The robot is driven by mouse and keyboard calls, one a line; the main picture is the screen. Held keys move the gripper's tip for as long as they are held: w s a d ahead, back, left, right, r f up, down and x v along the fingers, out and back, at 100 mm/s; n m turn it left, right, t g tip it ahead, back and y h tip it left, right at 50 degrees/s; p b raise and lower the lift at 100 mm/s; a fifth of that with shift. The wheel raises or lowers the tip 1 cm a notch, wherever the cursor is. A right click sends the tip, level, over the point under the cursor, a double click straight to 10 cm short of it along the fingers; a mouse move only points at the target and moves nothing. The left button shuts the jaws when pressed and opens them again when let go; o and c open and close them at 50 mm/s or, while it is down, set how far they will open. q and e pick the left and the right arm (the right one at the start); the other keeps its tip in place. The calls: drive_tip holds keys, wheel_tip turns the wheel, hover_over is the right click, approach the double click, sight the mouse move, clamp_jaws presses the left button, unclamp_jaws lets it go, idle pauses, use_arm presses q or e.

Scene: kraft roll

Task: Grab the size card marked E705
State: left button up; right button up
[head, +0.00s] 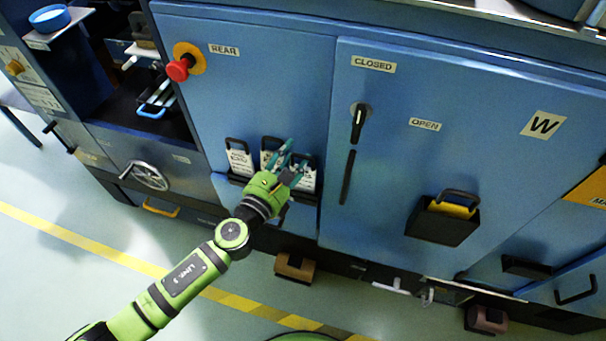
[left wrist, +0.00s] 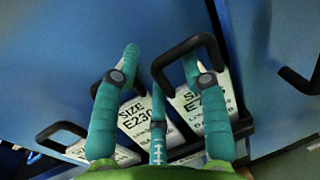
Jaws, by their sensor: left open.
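Three white size cards with black loop handles stand in a row of holders on the blue cabinet: the left card (head: 240,160), the middle card (head: 268,157) and the right card (head: 307,180). In the left wrist view one card (left wrist: 132,115) reads SIZE E230. The card to its right (left wrist: 212,105) reads SIZE E2 with the last digits unclear. I cannot read E705 on any card. My left gripper (head: 292,155) is open in front of the middle and right cards. In the left wrist view its teal fingers (left wrist: 161,58) straddle the cards' handles; contact is unclear.
A black holder with a yellow item (head: 450,208) hangs on the cabinet to the right. A red knob (head: 178,69) and a black latch lever (head: 359,120) stick out above. A handwheel (head: 148,176) is at left.

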use_arm(q)
clamp_jaws()
